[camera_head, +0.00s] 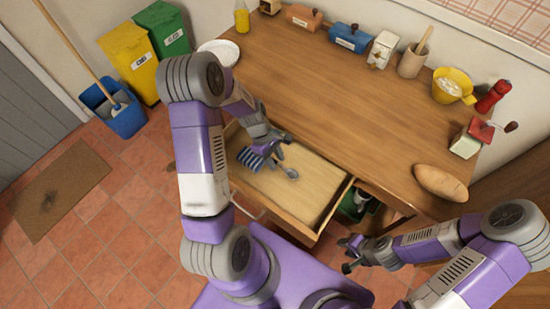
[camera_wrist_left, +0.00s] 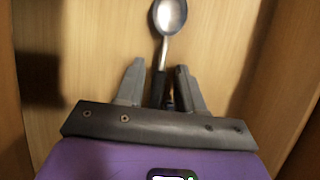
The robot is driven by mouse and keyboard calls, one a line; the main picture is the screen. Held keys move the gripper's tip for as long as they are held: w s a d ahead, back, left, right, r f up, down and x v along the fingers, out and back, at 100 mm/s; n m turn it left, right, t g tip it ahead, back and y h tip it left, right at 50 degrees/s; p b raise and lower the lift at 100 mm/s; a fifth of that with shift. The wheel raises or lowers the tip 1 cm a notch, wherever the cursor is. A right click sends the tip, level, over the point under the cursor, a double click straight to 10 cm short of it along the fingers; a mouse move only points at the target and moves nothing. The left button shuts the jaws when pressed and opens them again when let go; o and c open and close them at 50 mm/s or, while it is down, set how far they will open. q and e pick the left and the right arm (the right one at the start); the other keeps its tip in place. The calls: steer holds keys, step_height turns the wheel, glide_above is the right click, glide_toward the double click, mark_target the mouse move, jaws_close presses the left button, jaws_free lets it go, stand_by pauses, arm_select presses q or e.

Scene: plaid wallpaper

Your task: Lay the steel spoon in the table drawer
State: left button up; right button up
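The steel spoon (camera_wrist_left: 170,15) has a round metal bowl and a black handle. It lies over the pale floor of the open table drawer (camera_head: 322,185), and its bowl also shows in the head view (camera_head: 291,173). My left gripper (camera_wrist_left: 161,85) is low in the drawer with its fingers on either side of the black handle. A gap shows between handle and right finger, so the gripper looks slightly open. The handle's end is hidden by the gripper. My right gripper (camera_head: 345,254) is open and empty, outside the drawer near its front right corner.
The wooden table (camera_head: 330,85) has a clear middle. A plate (camera_head: 221,51) sits at left.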

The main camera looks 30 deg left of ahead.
arm_select(q)
steer(key=p+v, duration=0.5)
steer(key=v, duration=0.7)
steer(key=shift+r, duration=0.15)
stand_by(0.4)
